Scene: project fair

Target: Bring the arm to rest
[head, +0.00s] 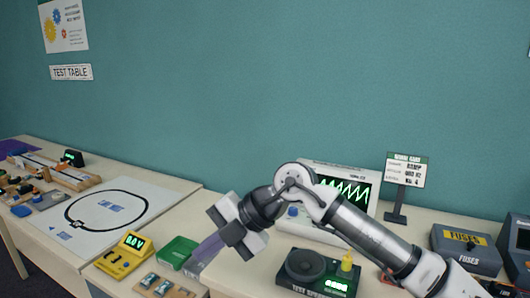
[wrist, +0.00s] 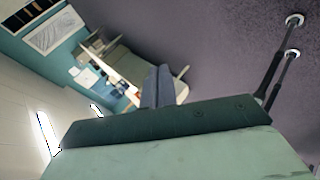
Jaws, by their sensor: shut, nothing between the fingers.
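My arm reaches in from the lower right of the head view, bent at its elbow joint, and is held above the test table (head: 240,279). My gripper (head: 194,266) points down and to the left, just right of a green tray (head: 178,252). Its fingers look shut and empty. In the wrist view the two fingers (wrist: 158,76) lie side by side against each other with nothing held. I cannot tell how high the fingertips are above the table.
A yellow meter (head: 130,247) stands left of the green tray. A black speaker unit (head: 312,273) and an oscilloscope (head: 345,190) are near my arm. A sign on a stand (head: 403,178) and a fuses box (head: 466,248) are at right. A white track mat (head: 130,203) lies left.

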